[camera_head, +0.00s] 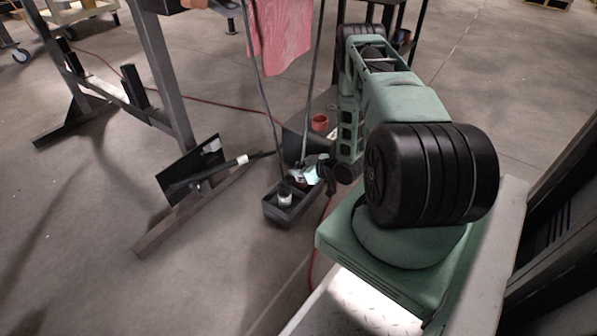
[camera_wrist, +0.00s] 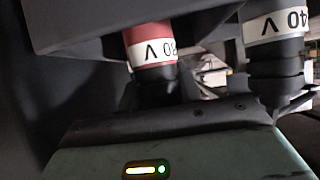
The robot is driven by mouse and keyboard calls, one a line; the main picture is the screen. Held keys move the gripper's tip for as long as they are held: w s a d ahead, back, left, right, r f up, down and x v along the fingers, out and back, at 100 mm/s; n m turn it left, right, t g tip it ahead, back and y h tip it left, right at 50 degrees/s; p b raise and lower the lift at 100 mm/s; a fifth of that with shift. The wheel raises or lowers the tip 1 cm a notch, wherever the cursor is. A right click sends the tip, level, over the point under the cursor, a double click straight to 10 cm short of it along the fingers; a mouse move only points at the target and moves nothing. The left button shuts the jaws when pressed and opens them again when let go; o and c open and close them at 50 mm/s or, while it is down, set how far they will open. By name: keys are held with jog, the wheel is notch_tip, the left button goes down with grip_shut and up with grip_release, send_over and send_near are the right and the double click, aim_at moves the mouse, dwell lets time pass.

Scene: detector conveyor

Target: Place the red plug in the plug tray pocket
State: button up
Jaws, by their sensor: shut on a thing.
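The red plug (camera_wrist: 148,42), with a white band lettered "80 V", is in front of my gripper in the wrist view. My gripper (camera_head: 312,177) is shut on it; the fingertips are hard to make out. In the head view the plug is too small and covered to tell clearly. The dark plug tray (camera_head: 272,212) lies below and left of my gripper. A plug with a white band (camera_head: 284,198) stands in its near part. I cannot see whether the red plug touches a pocket.
A dark plug lettered "40 V" (camera_wrist: 277,25) stands right of the red one in the wrist view. Thin rods rise beside the tray, and a red cup-like thing (camera_head: 319,122) is behind it. A tilted dark panel (camera_head: 190,168) and metal frame are left. Floor is clear at front left.

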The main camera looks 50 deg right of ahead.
jog(key=o, duration=0.7)
jog(key=shift+f, duration=0.15)
jog(key=shift+c, duration=0.2)
jog(key=o, duration=0.4)
